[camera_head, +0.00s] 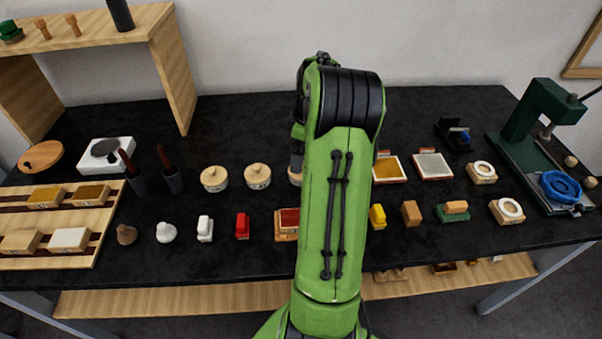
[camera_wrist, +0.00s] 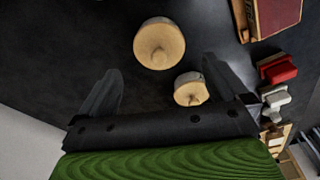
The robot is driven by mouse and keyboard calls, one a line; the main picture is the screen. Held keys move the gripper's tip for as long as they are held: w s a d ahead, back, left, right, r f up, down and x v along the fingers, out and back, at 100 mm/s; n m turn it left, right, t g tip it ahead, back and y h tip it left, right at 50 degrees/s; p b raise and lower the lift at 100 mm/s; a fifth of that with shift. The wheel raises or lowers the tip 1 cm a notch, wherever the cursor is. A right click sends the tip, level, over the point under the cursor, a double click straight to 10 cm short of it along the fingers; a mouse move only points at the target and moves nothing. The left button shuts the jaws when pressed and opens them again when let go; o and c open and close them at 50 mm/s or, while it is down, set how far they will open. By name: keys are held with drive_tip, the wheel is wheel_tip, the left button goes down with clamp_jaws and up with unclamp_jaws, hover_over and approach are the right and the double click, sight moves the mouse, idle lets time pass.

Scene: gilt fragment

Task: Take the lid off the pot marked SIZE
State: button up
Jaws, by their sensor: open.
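Three pale round pots with knobbed wooden lids stand in a row in the head view: a left pot (camera_head: 214,179), a middle pot (camera_head: 257,176) and a right pot (camera_head: 294,176), mostly hidden by my arm. Their small front labels are too small to read, so I cannot tell which says SIZE. The wrist view shows two lidded pots from above, a larger-looking one (camera_wrist: 160,45) just beyond my fingertips and a smaller-looking one (camera_wrist: 188,90) lower, between the fingers in the picture. Both lids are on. My gripper (camera_wrist: 160,66) is open and empty; my arm hides it in the head view.
Dark cups with brushes (camera_head: 173,179) stand left of the pots. Small blocks, including a red one (camera_head: 242,226), and a red-topped box (camera_head: 288,220) line the front. A green press (camera_head: 545,115) stands at the right. The dark tabletop behind the pots is clear.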

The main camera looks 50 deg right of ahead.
drive_tip(key=f, duration=0.1)
drive_tip(key=f+b, duration=0.1)
drive_tip(key=f, duration=0.3)
drive_tip(key=shift+w, duration=0.25)
drive_tip(key=c, duration=1)
drive_tip(key=shift+r, duration=0.15)
